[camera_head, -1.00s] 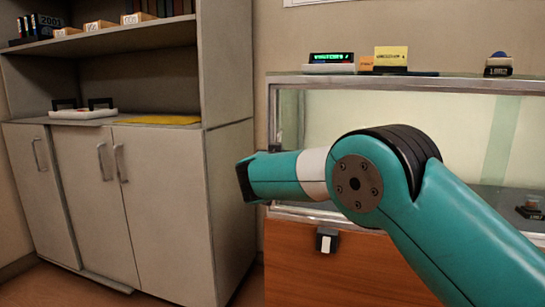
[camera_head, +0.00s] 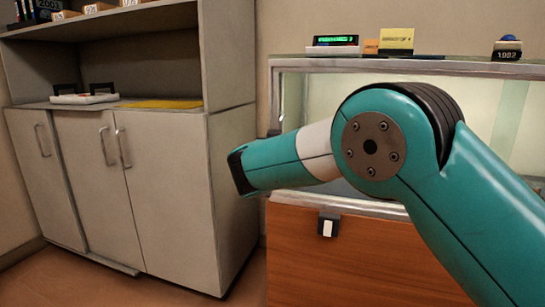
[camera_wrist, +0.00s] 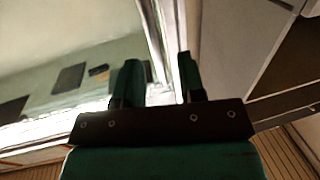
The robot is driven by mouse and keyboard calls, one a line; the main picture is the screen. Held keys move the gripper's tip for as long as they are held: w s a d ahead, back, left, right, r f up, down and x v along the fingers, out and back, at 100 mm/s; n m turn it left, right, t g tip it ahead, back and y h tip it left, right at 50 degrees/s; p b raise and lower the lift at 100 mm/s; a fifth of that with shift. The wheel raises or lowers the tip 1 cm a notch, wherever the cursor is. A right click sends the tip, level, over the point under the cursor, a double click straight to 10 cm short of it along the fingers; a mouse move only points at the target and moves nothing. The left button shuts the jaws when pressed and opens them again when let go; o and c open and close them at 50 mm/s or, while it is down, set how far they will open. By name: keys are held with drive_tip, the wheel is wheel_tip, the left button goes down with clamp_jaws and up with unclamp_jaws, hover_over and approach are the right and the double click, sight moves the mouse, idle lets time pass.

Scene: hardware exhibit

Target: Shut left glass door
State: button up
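The glass display case has a metal-framed glass front (camera_head: 313,99) above a wooden base. My arm covers much of the glass, and I cannot tell from the head view how far its left door stands open. My gripper (camera_wrist: 158,80) shows in the wrist view with its two fingers apart. A bright metal frame edge (camera_wrist: 163,38) runs behind and between the fingers; I cannot tell whether they touch it. A glass pane (camera_wrist: 50,45) lies left of the fingers in that view. In the head view the fingers are hidden.
A grey cabinet (camera_head: 174,200) with handled doors stands at the left, close to my wrist link. A black-and-white lock-like block (camera_head: 327,226) is on the wooden base (camera_head: 320,270). Small exhibits, including a yellow card (camera_head: 396,40), sit on the case top. Floor (camera_head: 60,280) shows at lower left.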

drive_tip(key=s+a, duration=0.2)
drive_tip(key=s, duration=1.1)
drive_tip(key=s+d+f+n+g+y, duration=0.1)
drive_tip(key=s+d+f+g, duration=0.2)
drive_tip(key=d+g, duration=0.15)
drive_tip(key=s+d+f+g+y, duration=0.1)
drive_tip(key=s+d+f+g, duration=0.25)
drive_tip(key=d, duration=0.25)
drive_tip(key=s+d+n+g+y, duration=0.1)
drive_tip(key=s+n+g+y, duration=0.3)
drive_tip(key=s, duration=1)
drive_tip(key=s+d+n+g+y, duration=0.15)
drive_tip(key=s+n+g, duration=0.35)
drive_tip(key=s, duration=0.8)
wheel_tip(320, 180, up, 33)
drive_tip(key=m+p, duration=0.1)
drive_tip(key=p, duration=3.3)
drive_tip(key=shift+r+g, duration=0.2)
drive_tip(key=shift+g, duration=0.2)
